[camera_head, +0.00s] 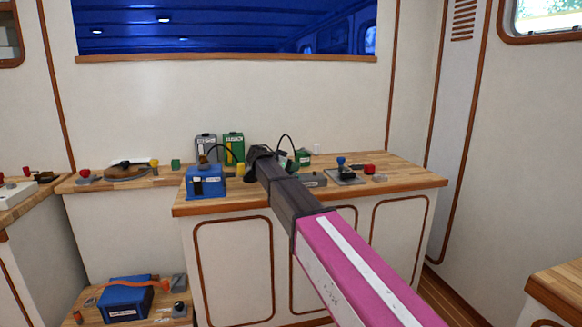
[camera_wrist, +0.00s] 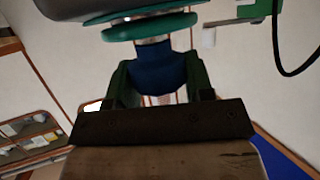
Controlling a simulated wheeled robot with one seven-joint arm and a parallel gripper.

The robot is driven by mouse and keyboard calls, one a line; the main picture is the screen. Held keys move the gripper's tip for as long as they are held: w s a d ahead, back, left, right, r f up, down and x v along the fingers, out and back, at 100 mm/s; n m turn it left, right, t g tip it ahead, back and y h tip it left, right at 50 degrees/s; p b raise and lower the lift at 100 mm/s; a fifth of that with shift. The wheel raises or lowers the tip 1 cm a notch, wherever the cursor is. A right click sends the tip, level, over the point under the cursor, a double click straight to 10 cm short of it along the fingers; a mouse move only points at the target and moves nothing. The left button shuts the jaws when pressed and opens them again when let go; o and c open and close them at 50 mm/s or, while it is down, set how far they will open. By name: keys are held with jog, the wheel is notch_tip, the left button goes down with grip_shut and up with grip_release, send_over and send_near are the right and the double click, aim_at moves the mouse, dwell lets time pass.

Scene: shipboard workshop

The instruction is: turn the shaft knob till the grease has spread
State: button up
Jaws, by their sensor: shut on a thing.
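In the wrist view my gripper (camera_wrist: 160,62) has its dark green fingers shut on a dark blue knob (camera_wrist: 155,70), one finger on each side. I take this blue knob to be the shaft knob. No grease can be made out. In the head view my arm reaches to the workbench and hides the knob and the fingers.
A blue box (camera_head: 205,184) stands on the wooden workbench (camera_head: 235,202), left of my arm. Grey (camera_head: 206,147) and green (camera_head: 234,148) containers stand behind. A grey plate with a blue knob (camera_head: 341,162) and a red-topped item (camera_head: 369,169) are at right. A black cable (camera_wrist: 279,40) hangs nearby.

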jog(key=shift+f, duration=0.1)
jog(key=o, duration=0.9)
jog(key=v, duration=1)
jog(key=shift+s+a+r, duration=0.2)
jog(key=shift+a+r, duration=0.05)
jog(key=shift+a, duration=0.05)
jog(key=shift+s, duration=0.1)
